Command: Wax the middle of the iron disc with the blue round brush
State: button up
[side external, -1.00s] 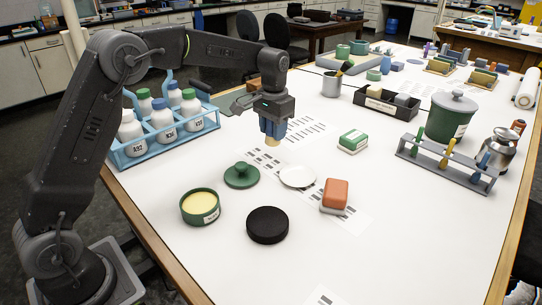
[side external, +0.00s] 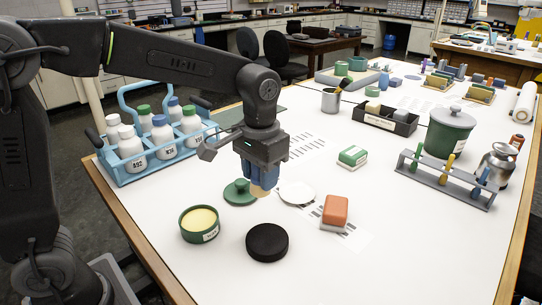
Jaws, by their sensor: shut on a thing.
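My gripper (side external: 263,181) is shut on the blue round brush, which points down with its pale tan bristle tip (side external: 259,193) showing below the fingers. Most of the brush is hidden between the fingers. The iron disc (side external: 267,243), dark and round, lies flat on the white table. The brush tip is above and behind the disc in the picture, clear of it. An open green tin (side external: 199,223) of pale yellow wax stands left of the disc. A green lid with a knob (side external: 237,194) lies behind the tin, partly behind the gripper.
A white round dish (side external: 298,192) and an orange-red block on a pale base (side external: 335,211) lie right of the gripper. A blue bottle carrier (side external: 135,175) stands left. A grey rack with coloured handles (side external: 445,182) stands right. The front table is clear.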

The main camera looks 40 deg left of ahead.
jog(key=shift+s+d+f, duration=0.15)
jog(key=shift+s+f, duration=0.25)
jog(key=shift+f, duration=0.65)
jog(key=shift+s+d+f, duration=0.2)
jog(key=shift+s+f, duration=0.25)
jog(key=shift+f, duration=0.6)
jog(key=shift+s+d+f, duration=0.15)
jog(key=shift+s+f, duration=0.25)
jog(key=shift+f, duration=0.65)
jog(key=shift+d+f, duration=0.65)
jog(key=shift+f, duration=0.2)
jog(key=shift+d, duration=2.65)
jog(key=shift+a, duration=3.2)
jog(key=shift+w+a, duration=0.15)
jog(key=shift+a, duration=0.05)
jog(key=shift+d, duration=3.6)
jog(key=shift+a, duration=3.6)
notch_tip(320, 180, up, 8)
jog(key=shift+r, duration=0.15)
